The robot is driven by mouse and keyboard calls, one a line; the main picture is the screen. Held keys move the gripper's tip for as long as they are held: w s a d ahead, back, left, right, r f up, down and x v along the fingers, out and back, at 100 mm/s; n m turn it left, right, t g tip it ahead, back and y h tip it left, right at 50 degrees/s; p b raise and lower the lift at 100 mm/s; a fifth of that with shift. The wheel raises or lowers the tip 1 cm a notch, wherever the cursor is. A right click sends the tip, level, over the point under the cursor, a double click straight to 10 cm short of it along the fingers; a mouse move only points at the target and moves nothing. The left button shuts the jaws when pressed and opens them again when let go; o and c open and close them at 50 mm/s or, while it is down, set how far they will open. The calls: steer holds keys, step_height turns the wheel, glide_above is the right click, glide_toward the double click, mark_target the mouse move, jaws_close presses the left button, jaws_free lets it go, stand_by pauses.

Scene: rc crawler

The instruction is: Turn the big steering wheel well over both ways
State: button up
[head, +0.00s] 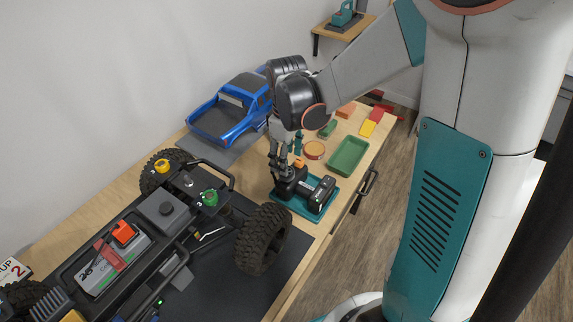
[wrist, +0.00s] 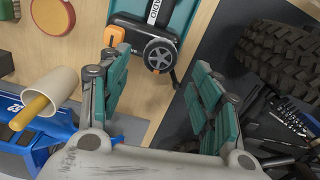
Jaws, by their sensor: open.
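A spoked grey-and-black wheel (wrist: 160,53) sits on the side of a black hand controller (wrist: 140,30) with an orange part, in the wrist view. In the head view the controller (head: 318,193) lies on a teal tray (head: 313,214), with my gripper over its left end. My gripper (head: 282,165) points down there and partly hides the controller. In the wrist view my gripper (wrist: 155,88) has its fingers wide apart with nothing between them. The wheel lies just beyond the gap between the fingertips. I cannot tell whether a finger touches the controller.
A crawler chassis with a knobbly tyre (head: 264,238) stands on a dark mat (head: 245,287) close to the tray. A blue truck body (head: 229,110) is behind my gripper. A green tray (head: 348,156) stands at the right. A pale cup-like cylinder (wrist: 52,92) is near the left finger.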

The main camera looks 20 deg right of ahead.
step_height(320, 180, up, 7)
stand_by(0.3)
step_height(320, 180, down, 12)
steer(key=n+p, duration=0.1)
steer(key=n, duration=0.2)
steer(key=shift+n, duration=0.4)
stand_by(0.6)
steer(key=c, duration=1.1)
